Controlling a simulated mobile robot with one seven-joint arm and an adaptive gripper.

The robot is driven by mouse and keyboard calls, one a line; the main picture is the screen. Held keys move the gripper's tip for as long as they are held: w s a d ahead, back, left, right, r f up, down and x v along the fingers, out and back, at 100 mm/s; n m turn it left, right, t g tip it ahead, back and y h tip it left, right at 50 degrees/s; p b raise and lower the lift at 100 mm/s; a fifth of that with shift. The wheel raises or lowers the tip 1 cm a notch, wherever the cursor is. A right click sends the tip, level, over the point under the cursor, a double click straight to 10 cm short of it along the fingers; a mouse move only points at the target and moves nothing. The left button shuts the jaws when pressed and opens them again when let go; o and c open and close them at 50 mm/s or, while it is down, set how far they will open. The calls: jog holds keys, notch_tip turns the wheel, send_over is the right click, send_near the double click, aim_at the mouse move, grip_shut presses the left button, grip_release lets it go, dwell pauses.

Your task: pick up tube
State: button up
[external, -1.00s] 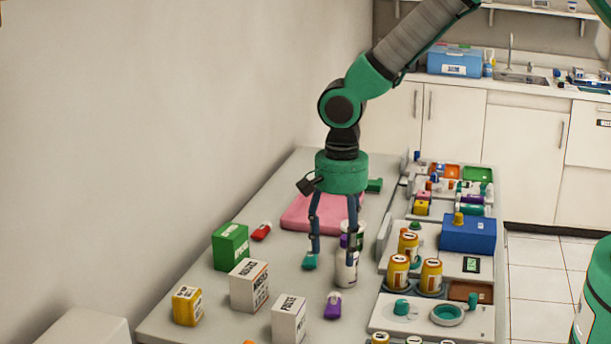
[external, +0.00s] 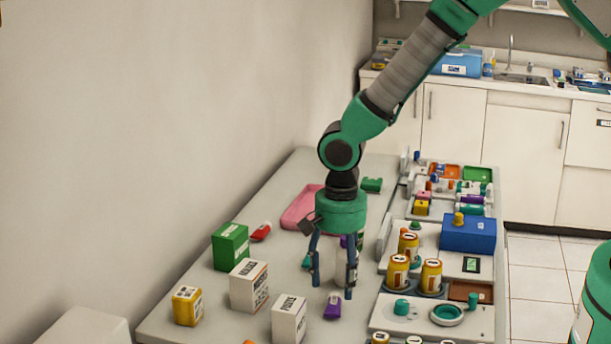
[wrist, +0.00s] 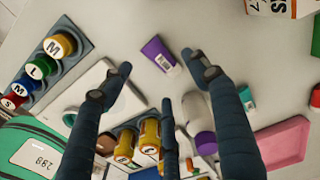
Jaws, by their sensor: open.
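A purple tube (external: 332,305) lies on the table just in front of my gripper (external: 332,281). In the wrist view the purple tube (wrist: 158,54) has a white end and lies between and slightly beyond the spread fingertips of my gripper (wrist: 160,84), not touching them. My gripper is open and empty, pointing down. A teal tube (wrist: 246,98) lies right of the fingers in the wrist view and is partly hidden behind a finger in the external view. A red tube (external: 261,231) lies farther back left, by the green box.
White boxes (external: 289,318) (external: 249,286), a yellow container (external: 187,306) and a green box (external: 230,246) stand left. A pink tray (external: 302,208) lies behind. Trays with yellow jars (external: 431,275) line the right.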

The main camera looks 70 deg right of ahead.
aim_at(338, 300)
jog(key=shift+f, duration=0.3)
jog(key=shift+f, duration=0.1)
jog(key=shift+f+b, duration=0.75)
jog(key=shift+f, duration=1.75)
jog(key=c, duration=1.2)
